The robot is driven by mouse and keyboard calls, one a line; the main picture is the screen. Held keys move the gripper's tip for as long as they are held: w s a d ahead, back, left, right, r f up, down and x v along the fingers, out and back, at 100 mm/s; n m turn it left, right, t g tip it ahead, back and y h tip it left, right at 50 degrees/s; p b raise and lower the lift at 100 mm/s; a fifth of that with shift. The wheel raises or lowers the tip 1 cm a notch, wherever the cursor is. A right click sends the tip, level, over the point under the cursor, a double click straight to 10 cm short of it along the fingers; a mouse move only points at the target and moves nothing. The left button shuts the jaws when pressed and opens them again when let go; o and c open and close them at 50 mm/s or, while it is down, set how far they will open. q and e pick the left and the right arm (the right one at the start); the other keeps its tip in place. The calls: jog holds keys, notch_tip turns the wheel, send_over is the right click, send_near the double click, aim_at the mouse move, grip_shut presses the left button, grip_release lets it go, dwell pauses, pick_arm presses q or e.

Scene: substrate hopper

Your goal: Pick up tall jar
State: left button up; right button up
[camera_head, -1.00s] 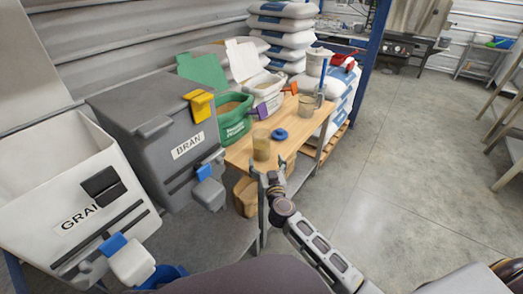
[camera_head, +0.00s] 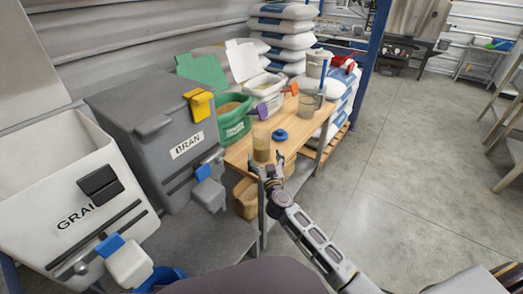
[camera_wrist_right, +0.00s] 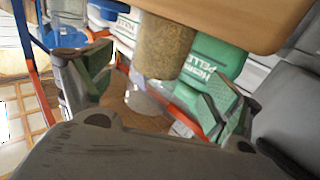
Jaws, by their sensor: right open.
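The tall jar (camera_head: 261,146) is clear, holds brownish grainy material and stands upright near the front edge of the wooden table (camera_head: 240,157). My right gripper (camera_head: 268,168) is open and empty at the table's near edge, just in front of the jar. In the right wrist view the jar (camera_wrist_right: 163,45) shows ahead of the spread fingers (camera_wrist_right: 156,88), roughly between them; whether they touch it I cannot tell. My left gripper is not in view.
A blue ring-shaped lid (camera_head: 279,135) lies right of the jar. A second clear jar (camera_head: 307,104) stands farther back. The grey bran hopper (camera_head: 165,140) is at left; open floor is at right.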

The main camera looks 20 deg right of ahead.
aim_at(263, 153)
jog(key=shift+w+d+f+b, duration=0.1)
jog(key=shift+w+b, duration=0.25)
jog(key=shift+w, duration=0.6)
jog(key=shift+w+d+b, duration=0.1)
jog(key=shift+w+b, duration=0.25)
jog(key=shift+b, duration=0.05)
jog(key=shift+w, duration=0.3)
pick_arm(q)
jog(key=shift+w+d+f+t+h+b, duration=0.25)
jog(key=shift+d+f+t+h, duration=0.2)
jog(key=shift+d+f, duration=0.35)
pick_arm(e)
jog(key=shift+w, duration=0.6)
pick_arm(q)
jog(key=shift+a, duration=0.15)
pick_arm(e)
jog(key=shift+c, duration=0.5)
jog(key=c, duration=1.2)
